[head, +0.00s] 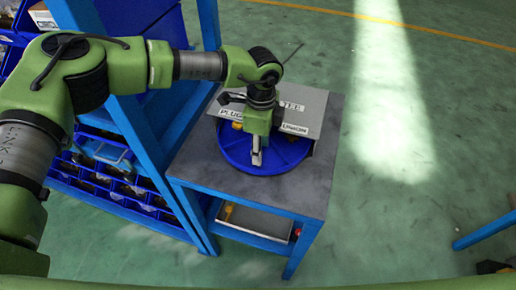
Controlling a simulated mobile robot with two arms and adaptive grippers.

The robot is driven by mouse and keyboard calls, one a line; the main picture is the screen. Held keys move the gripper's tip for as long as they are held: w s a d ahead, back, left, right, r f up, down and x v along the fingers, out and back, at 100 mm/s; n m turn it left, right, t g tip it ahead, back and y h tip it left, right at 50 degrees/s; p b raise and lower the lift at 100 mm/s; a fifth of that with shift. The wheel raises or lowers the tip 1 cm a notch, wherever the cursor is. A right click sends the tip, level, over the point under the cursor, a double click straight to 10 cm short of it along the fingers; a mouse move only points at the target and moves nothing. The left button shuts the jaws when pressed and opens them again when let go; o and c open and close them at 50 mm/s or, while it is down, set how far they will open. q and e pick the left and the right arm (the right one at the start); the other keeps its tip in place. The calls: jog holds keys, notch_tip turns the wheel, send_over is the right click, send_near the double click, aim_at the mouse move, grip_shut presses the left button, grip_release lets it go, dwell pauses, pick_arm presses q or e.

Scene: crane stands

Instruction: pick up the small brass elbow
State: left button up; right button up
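My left gripper (257,158) points down over the front part of a round blue tray (285,158) on a small table. Its grey fingertips look close together, but I cannot tell whether they are shut or hold anything. I cannot make out the small brass elbow. A tiny yellowish piece (237,126) shows at the tray's left, under the PLUG label, too small to identify. The gripper and wrist hide part of the tray. My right gripper is not in view.
A grey labelled panel (312,105) covers the tray's back, with PLUG, TEE and UNION readable. The table (308,190) has a blue frame and a lower shelf tray (258,222). A blue rack with bins (120,188) stands close at the left. Open green floor lies right.

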pick_arm(q)
jog(key=shift+f, duration=0.45)
grip_shut()
jog(key=shift+r, duration=0.1)
